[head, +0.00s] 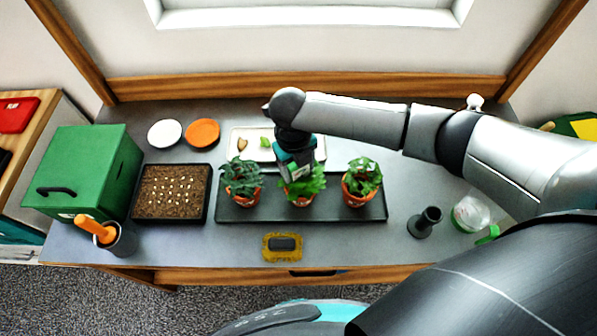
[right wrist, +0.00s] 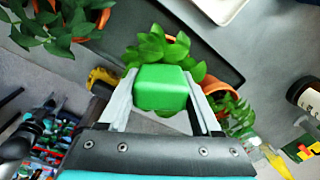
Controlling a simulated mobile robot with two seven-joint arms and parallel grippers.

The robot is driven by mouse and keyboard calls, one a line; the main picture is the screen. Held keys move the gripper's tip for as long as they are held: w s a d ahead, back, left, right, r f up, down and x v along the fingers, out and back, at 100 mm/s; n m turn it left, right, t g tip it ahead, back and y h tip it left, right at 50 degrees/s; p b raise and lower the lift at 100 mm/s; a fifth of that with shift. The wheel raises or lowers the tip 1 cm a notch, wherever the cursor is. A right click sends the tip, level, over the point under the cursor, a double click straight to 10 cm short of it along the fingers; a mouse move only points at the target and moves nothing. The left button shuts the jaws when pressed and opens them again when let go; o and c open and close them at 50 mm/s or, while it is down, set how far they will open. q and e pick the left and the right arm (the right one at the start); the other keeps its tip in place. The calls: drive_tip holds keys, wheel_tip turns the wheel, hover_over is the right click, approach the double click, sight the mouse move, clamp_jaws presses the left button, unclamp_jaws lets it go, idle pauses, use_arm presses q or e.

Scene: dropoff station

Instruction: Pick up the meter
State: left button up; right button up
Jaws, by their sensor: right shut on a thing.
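My right gripper (head: 297,178) is lowered over the middle potted plant (head: 302,192) on the dark tray. In the right wrist view the gripper (right wrist: 162,90) is shut on a smooth bright green block (right wrist: 161,87), which I take to be the head of the meter. One finger presses on each side of it. Leaves of a plant show just beyond the block. Anything below the block is hidden, so I cannot tell whether it is still in the soil. My left gripper is not in view.
Potted plants stand left (head: 242,182) and right (head: 361,183) of the gripper on the dark tray (head: 228,213). A seed tray (head: 171,215) and green box (head: 88,172) stand left. A black holder (head: 424,222) and clear bottle (head: 469,214) stand right. A yellow-framed item (head: 282,257) lies in front.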

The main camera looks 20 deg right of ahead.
clamp_jaws()
drive_tip(key=shift+r, duration=0.15)
wheel_tip(320, 180, up, 27)
drive_tip(key=p, duration=0.4)
drive_tip(key=shift+p, duration=0.35)
idle(0.7)
